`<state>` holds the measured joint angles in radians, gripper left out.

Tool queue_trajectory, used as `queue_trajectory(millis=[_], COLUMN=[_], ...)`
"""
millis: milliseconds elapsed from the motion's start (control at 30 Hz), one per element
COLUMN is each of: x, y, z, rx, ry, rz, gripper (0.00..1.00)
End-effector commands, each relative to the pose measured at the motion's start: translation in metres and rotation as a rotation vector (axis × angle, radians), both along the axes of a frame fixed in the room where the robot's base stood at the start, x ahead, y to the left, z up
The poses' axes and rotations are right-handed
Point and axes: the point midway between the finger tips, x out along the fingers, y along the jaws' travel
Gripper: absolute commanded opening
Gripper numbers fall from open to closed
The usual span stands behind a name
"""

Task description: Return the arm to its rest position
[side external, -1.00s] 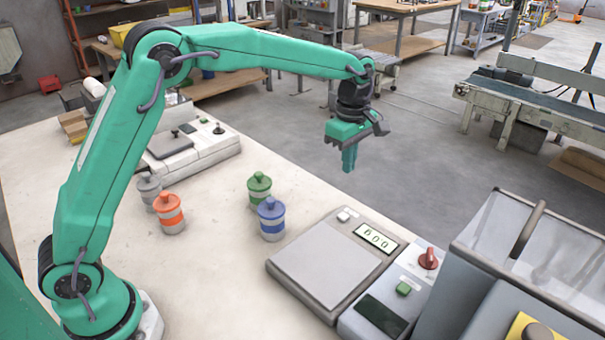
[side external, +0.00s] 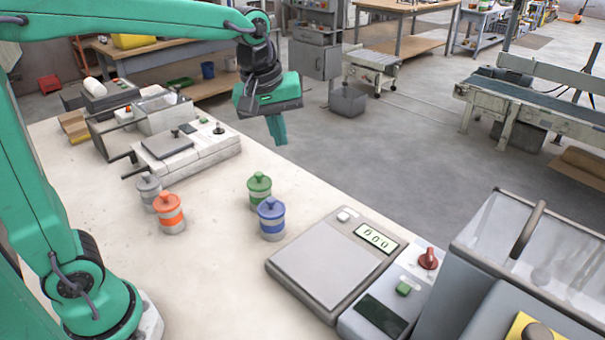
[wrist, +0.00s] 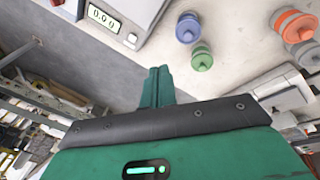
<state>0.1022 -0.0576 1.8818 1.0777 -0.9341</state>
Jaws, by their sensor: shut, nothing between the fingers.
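My gripper (side external: 277,129) is shut and empty in the side external view. It hangs in the air near the far edge of the table, above and beyond the canisters. In the wrist view my gripper (wrist: 157,86) shows its two fingers pressed together, with the table edge behind them. My arm reaches in from the upper left, with its upper link partly out of the frame.
A green canister (side external: 259,190), a blue canister (side external: 271,219), an orange canister (side external: 170,213) and a grey canister (side external: 148,190) stand on the table (side external: 215,270). A scale (side external: 325,262) and a clear-lidded machine (side external: 520,250) stand at the right. A white device (side external: 190,155) lies behind the canisters.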

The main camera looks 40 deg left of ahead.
Motion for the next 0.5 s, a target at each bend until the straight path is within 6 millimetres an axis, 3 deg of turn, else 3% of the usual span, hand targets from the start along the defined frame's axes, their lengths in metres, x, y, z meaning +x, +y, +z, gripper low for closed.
queue_trajectory(millis=[200, 500], x=[-0.043, -0.099], y=[0.013, 0.027], z=[0.007, 0.002], rx=[0.051, 0.146], ry=[-0.067, -0.15], rz=[-0.181, -0.431], gripper=[0.0, 0.0])
